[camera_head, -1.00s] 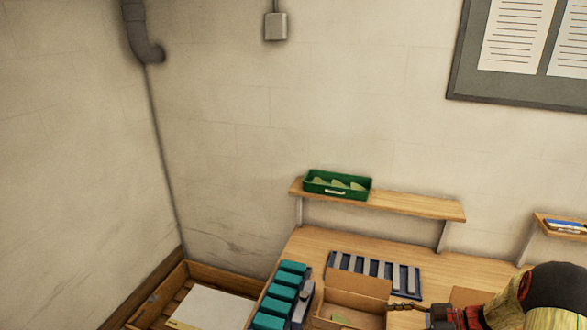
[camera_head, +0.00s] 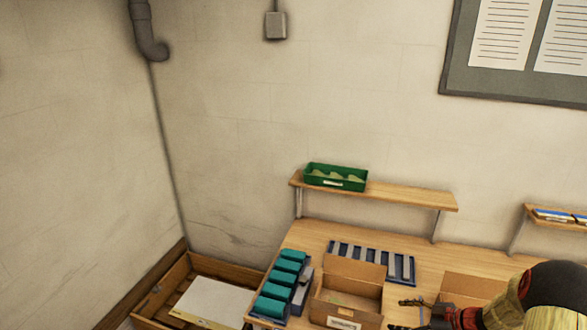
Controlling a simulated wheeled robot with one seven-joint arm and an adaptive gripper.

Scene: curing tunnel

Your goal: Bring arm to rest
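My arm comes in at the lower right of the head view, with a dark rounded joint and a red and yellow link. My gripper (camera_head: 408,314) points left, just right of the open cardboard box (camera_head: 346,290) on the wooden table. Its dark fingers show small and partly cut by the bottom edge. They look spread apart with nothing visible between them.
Several teal blocks (camera_head: 283,278) stand in a row at the table's left. A blue-grey slotted rack (camera_head: 371,260) lies behind the box. A green bin (camera_head: 335,177) sits on a wall shelf (camera_head: 410,197). Another cardboard box (camera_head: 472,287) is partly behind my arm. A wooden crate (camera_head: 180,275) stands at left.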

